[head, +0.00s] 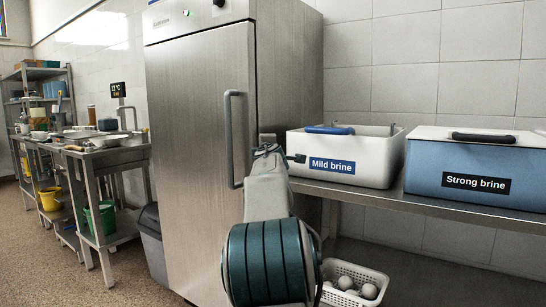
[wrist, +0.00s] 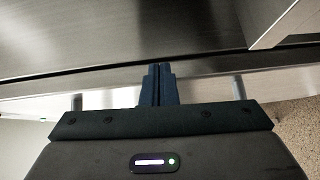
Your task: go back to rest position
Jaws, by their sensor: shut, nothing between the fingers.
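My gripper (wrist: 157,72) is shut and empty in the wrist view, its two dark fingers pressed together. In front of it is a brushed metal surface with a dark horizontal gap. In the head view my arm rises in front of the tall steel fridge (head: 195,120), and its end is beside the left end of the white Mild brine tub (head: 375,165). The fingertips are hard to make out there, and I cannot tell whether they touch anything.
The blue Strong brine tub (head: 430,180) stands right of the white tub on a steel table (head: 450,212). A white perforated basket (head: 338,299) holding several round pale items is below. A grey bin (head: 151,240) and a steel side table (head: 115,158) stand left. Speckled floor is open at lower left.

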